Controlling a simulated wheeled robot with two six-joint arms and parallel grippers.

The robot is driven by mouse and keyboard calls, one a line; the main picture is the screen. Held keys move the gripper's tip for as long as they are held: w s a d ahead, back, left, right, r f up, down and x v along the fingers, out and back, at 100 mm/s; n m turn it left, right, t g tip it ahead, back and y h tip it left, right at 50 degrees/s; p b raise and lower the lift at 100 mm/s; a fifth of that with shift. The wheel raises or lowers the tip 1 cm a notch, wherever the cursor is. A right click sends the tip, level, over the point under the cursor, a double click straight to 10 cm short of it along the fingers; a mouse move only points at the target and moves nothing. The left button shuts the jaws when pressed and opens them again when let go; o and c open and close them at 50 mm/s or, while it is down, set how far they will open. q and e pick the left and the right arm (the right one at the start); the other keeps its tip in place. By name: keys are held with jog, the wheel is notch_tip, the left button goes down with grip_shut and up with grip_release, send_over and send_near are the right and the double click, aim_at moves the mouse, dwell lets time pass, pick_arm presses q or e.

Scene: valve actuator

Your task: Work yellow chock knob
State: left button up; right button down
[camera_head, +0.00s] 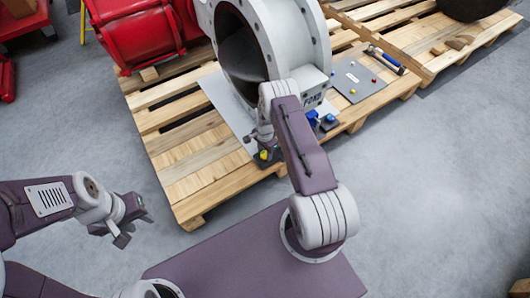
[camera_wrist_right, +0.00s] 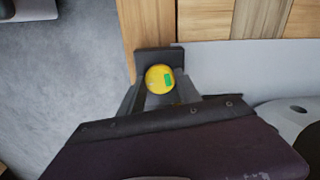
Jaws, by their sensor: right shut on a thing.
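The yellow knob (camera_wrist_right: 159,79) is round, with a small green mark on its face, and sits on a dark block (camera_wrist_right: 175,55) at the pallet's edge. In the head view the yellow knob (camera_head: 264,155) shows just below my right gripper (camera_head: 262,146). My right gripper (camera_wrist_right: 158,92) is shut on the knob, with its fingers at the knob's sides, partly hidden by the wrist housing. My left gripper (camera_head: 133,227) is open and empty, out over the floor to the left of the pallet.
A large grey flanged valve body (camera_head: 285,35) stands on the wooden pallet (camera_head: 190,165) behind my right arm. Blue parts (camera_head: 328,121) sit right of the arm. A grey plate (camera_head: 355,80) with small coloured pieces and a blue-handled tool (camera_head: 387,60) lie further right. Red equipment (camera_head: 130,38) stands at back left.

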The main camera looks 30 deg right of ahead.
aim_at(265, 154)
jog(key=c, duration=0.8)
grip_release()
jog(key=shift+c, duration=0.2)
notch_tip(265, 154, up, 9)
jog(key=p, duration=0.5)
